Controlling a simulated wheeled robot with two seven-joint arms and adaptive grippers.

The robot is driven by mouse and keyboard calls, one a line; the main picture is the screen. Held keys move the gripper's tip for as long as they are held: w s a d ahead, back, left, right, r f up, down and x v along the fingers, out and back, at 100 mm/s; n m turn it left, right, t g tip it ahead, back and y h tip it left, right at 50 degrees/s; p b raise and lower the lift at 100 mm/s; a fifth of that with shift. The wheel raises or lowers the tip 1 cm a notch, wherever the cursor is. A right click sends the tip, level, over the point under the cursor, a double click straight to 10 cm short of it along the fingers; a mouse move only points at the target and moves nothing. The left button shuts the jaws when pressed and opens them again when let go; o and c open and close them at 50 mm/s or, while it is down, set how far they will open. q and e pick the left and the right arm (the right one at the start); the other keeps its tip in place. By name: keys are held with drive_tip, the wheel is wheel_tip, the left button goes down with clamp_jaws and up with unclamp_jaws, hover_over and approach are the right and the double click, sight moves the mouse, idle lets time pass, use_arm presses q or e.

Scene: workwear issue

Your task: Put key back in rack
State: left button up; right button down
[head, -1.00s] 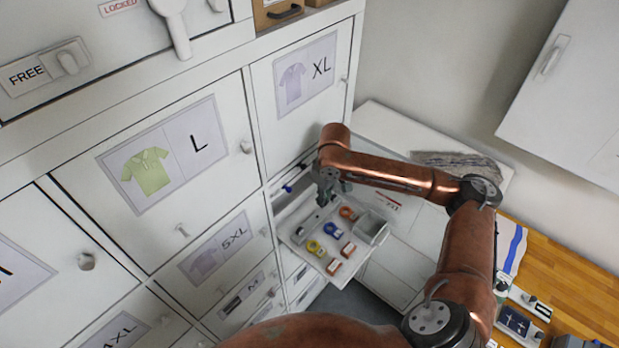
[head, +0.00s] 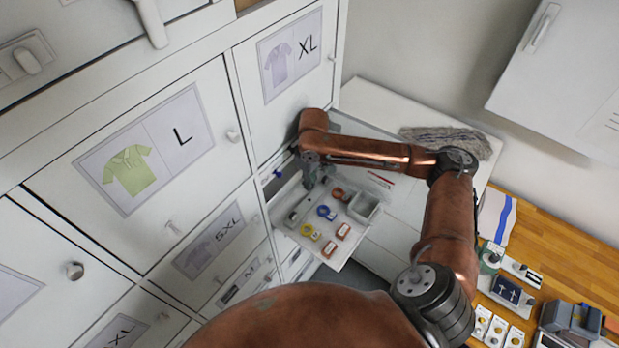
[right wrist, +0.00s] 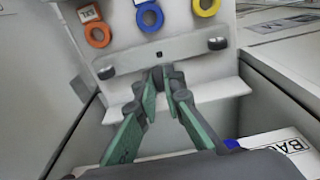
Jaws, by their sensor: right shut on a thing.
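My right gripper (head: 309,185) is over the inner side of a white pulled-out panel (head: 336,259) low in the cabinet. In the right wrist view its fingers (right wrist: 167,84) are shut on a small dark piece at the middle of a grey bar (right wrist: 130,63) with a black knob at each end. I cannot tell whether this piece is a key or part of the bar. Beyond the bar lie orange (right wrist: 97,34), blue (right wrist: 149,17) and yellow (right wrist: 207,6) rings. In the head view they show on the panel with two red-and-white tags (head: 343,230). My left gripper is out of view.
A blue item (head: 277,174) shows inside the cabinet opening. Cabinet doors (head: 165,160) rise at left. A folded grey cloth (head: 447,141) lies on a white surface, and a wooden bench (head: 560,262) is at right.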

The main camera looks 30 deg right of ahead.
drive_tip(key=shift+f, duration=2.05)
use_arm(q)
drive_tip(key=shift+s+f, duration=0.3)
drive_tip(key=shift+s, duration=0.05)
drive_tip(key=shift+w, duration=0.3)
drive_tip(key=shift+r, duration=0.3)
use_arm(e)
drive_tip(key=shift+f, duration=1.6)
idle(3.0)
drive_tip(key=c, duration=2)
unclamp_jaws()
